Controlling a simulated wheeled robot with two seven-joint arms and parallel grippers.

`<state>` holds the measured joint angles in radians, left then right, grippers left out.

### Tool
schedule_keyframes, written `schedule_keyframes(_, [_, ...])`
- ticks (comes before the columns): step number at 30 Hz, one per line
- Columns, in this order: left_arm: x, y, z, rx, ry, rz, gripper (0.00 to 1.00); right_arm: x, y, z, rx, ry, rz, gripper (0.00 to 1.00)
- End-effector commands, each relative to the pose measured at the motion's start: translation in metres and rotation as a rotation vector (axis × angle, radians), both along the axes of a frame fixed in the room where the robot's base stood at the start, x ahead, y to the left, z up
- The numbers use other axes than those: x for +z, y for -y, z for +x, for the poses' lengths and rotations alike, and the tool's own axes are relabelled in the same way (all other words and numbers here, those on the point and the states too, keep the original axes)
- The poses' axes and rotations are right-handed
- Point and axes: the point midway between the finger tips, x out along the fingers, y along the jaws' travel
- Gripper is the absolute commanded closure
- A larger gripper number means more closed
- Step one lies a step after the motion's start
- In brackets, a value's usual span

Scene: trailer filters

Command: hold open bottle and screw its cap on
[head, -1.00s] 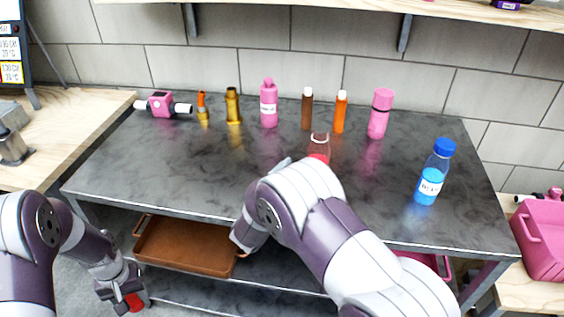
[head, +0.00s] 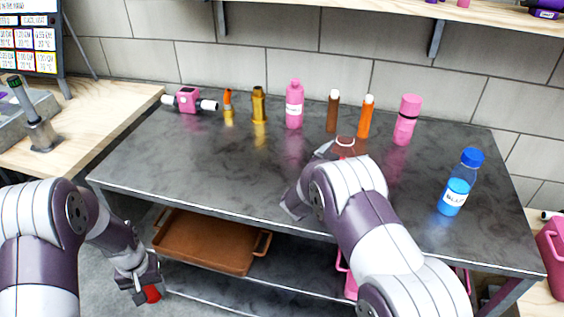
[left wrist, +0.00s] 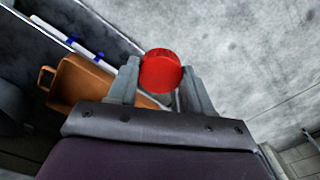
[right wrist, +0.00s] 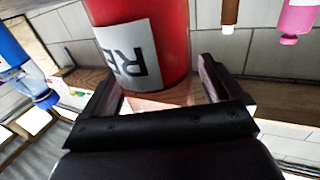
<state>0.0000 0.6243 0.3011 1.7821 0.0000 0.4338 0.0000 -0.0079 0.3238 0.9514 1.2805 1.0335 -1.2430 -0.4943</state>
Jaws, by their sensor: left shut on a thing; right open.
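A bottle with red contents (head: 346,147) stands on the grey table, mostly hidden behind my right arm in the head view. In the right wrist view the red bottle (right wrist: 178,45) fills the middle; its white label appears upside down, showing "RE". My right gripper (right wrist: 155,88) is open, its fingers on either side of the clear part of the bottle. My left gripper (head: 146,288) is low in front of the table's left side, shut on a red cap (left wrist: 161,71). The cap also shows in the head view (head: 152,294).
A blue bottle (head: 460,182) stands at the table's right. Along the back are a pink bottle (head: 294,106), a pink capped bottle (head: 406,120), brown (head: 333,112) and orange (head: 366,116) bottles. A brown tray (head: 205,245) lies on the lower shelf. The table's left front is clear.

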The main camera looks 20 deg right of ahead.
Motion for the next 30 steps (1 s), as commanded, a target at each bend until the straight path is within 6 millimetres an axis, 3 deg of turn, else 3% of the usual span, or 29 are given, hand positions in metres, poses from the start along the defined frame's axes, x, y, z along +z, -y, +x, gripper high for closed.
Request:
schedule_keyframes(12, [-0.0002,0.0,0.0,0.0,0.0,0.0,0.78,0.0002,0.0062,0.0041,-0.001,0.0,0.0,0.07])
schedule_keyframes(14, [-0.0002,0.0,0.0,0.0,0.0,0.0,0.78,0.0001,0.0062,0.0041,-0.001,0.0,0.0,0.23])
schedule_keyframes(18, [-0.0002,0.0,0.0,0.0,0.0,0.0,0.78,0.0001,0.0061,0.0041,0.0,0.0,0.0,0.69])
schedule_keyframes(20, [-0.0001,0.0,0.0,0.0,0.0,0.0,0.78,0.001,0.006,0.0043,0.0,0.002,-0.001,0.81])
schedule_keyframes(30, [0.0003,0.0,0.0,0.0,0.0,0.0,0.78,0.0034,0.006,0.0043,0.0,0.002,-0.001,0.81])
